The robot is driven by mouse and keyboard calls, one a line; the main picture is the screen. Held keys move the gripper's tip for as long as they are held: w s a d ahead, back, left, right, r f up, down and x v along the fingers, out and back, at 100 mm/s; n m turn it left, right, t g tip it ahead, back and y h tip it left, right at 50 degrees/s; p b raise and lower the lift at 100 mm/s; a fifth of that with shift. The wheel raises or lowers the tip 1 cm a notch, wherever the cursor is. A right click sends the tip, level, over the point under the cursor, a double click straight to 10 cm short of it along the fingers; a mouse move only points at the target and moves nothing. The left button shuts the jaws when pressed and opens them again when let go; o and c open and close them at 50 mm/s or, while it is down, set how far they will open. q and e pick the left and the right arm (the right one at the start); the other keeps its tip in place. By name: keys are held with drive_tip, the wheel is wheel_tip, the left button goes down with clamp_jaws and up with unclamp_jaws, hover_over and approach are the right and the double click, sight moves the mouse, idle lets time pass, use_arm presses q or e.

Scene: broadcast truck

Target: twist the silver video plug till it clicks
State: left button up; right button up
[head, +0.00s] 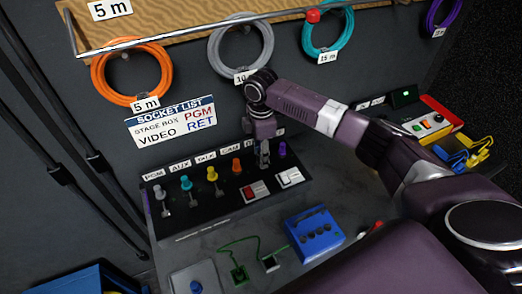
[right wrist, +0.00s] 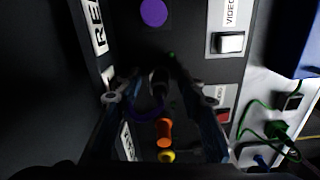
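My right gripper (head: 264,152) points down at the sloped black socket panel (head: 215,205), between the orange plug and the purple one. In the right wrist view its two fingers (right wrist: 156,78) are spread apart. A dark, dim plug-like piece (right wrist: 159,82) stands between them with gaps at both sides. It may be the silver video plug; its colour is hard to tell, and the arm hides this spot in the head view. The orange plug (head: 236,165) and the purple one (head: 282,149) stand on either side. My left gripper is not in view.
Yellow (head: 212,174) and blue (head: 186,183) plugs stand further left on the panel. Red (head: 255,190) and white (head: 290,177) switches lie in front of the gripper. A blue box (head: 314,233) and green cable (head: 238,272) are on the desk. Coiled cables hang above.

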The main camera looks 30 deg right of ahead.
drive_tip(key=c, duration=0.9)
drive_tip(key=shift+o, duration=0.6)
clamp_jaws()
drive_tip(key=shift+r+m+p, duration=0.1)
drive_tip(key=shift+m+p, duration=0.8)
drive_tip(key=shift+p, duration=0.35)
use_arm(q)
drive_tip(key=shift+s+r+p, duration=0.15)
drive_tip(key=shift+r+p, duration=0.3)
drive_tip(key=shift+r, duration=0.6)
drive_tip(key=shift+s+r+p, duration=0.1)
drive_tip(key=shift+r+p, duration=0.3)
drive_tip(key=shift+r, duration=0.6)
use_arm(e)
drive_tip(key=shift+m, duration=0.7)
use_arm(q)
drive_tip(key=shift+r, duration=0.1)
use_arm(e)
drive_tip(key=shift+s+m+p, duration=0.1)
drive_tip(key=shift+m+p, duration=0.6)
drive_tip(key=shift+p, duration=0.05)
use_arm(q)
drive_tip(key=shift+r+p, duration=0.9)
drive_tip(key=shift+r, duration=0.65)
use_arm(e)
drive_tip(key=shift+m, duration=0.9)
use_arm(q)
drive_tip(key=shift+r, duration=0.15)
